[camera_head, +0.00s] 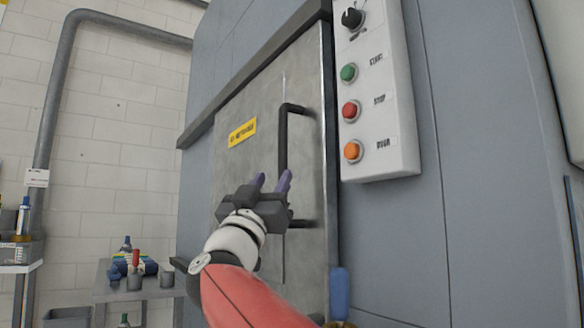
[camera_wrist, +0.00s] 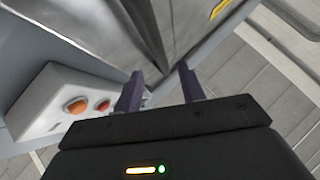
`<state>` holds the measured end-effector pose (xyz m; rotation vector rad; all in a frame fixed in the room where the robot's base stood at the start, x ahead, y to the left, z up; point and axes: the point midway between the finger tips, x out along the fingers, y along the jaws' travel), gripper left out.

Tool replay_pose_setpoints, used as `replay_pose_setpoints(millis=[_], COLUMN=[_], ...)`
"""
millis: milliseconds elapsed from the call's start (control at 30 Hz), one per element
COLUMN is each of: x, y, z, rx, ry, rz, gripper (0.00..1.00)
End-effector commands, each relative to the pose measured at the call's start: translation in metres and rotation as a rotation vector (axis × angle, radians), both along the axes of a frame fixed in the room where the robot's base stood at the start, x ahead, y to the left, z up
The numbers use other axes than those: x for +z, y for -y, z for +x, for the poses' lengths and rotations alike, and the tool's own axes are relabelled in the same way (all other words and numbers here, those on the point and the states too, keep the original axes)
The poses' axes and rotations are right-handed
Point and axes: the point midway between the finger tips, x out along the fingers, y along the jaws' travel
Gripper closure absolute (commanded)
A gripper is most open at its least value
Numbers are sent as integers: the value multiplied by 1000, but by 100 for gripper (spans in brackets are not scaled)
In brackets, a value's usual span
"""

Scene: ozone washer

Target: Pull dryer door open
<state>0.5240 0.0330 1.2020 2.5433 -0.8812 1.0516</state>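The grey metal door (camera_head: 262,105) fills the middle of the head view, set in the blue-grey cabinet, and looks closed. Its black bar handle (camera_head: 284,140) runs up and down near the door's right edge. In the wrist view the handle (camera_wrist: 148,25) is a dark bar at the top middle, with its lower end near the gap between my fingertips. My gripper (camera_head: 270,182) is in front of the lower handle, which it partly hides. Its two purple fingers are apart with nothing held between them. I cannot tell whether they touch the handle.
A white control panel (camera_head: 384,110) with a knob and green, red and orange buttons is right of the door; it also shows in the wrist view (camera_wrist: 55,90). A small table (camera_head: 108,290) with tools is at lower left. A pipe (camera_head: 58,95) runs along the wall.

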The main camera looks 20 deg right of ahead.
Motion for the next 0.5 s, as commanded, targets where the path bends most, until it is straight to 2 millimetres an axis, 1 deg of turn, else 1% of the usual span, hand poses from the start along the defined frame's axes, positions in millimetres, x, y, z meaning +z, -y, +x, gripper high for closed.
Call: replay_pose_setpoints(millis=[167,400,500], x=[15,43,50], y=[9,26,31], z=[11,32,39], rx=[-3,-2,-1], ry=[1,1,0], rz=[3,2,2], gripper=[60,60,60])
